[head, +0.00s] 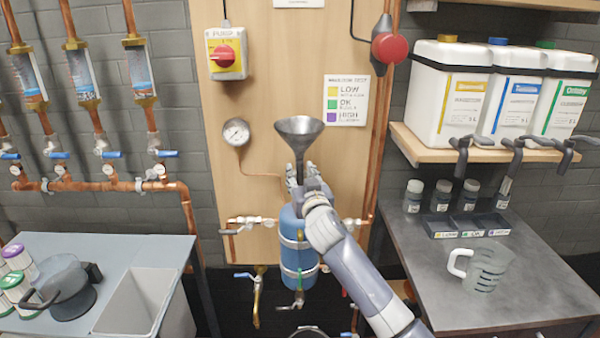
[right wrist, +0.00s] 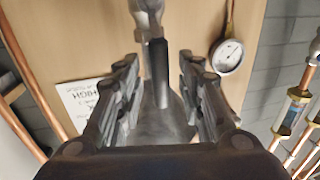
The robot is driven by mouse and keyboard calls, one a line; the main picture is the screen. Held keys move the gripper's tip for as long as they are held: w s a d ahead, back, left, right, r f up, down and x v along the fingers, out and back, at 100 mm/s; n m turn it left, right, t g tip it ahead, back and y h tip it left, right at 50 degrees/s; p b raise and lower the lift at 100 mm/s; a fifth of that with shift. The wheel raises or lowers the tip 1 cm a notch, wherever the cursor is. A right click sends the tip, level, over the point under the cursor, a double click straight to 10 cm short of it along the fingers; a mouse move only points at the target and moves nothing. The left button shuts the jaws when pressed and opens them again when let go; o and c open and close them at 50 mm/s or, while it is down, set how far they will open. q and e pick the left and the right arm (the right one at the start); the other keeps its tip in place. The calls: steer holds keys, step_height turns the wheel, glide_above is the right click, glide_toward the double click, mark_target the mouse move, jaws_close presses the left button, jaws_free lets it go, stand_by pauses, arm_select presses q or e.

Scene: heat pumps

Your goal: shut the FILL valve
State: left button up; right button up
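My right gripper (head: 301,176) is at the top of the blue tank (head: 298,245), just under the grey funnel (head: 299,130). The right wrist view shows its two fingers (right wrist: 157,95) apart. A dark upright bar (right wrist: 160,72) shows between them, with the grey funnel (right wrist: 160,125) behind; I cannot tell whether they touch the bar. No FILL label is readable, so I cannot tell for sure which part is the FILL valve; the gripper hides the tank's top. Small valves (head: 245,221) sit on the copper pipe beside the tank. My left gripper is not in view.
A pressure gauge (head: 236,132) and a red-knobbed switch box (head: 224,54) are on the wooden panel. A shelf (head: 430,150) with white canisters is at right, above a counter with a measuring jug (head: 485,268). A bench (head: 90,245) with a grey bin stands at left.

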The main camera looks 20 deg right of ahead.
steer(key=shift+w, duration=0.6)
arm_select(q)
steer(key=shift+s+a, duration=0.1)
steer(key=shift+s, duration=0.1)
arm_select(e)
steer(key=shift+w, duration=0.1)
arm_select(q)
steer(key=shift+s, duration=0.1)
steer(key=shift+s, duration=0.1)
arm_select(e)
steer(key=shift+c, duration=0.2)
jaws_close()
steer(key=shift+d, duration=0.1)
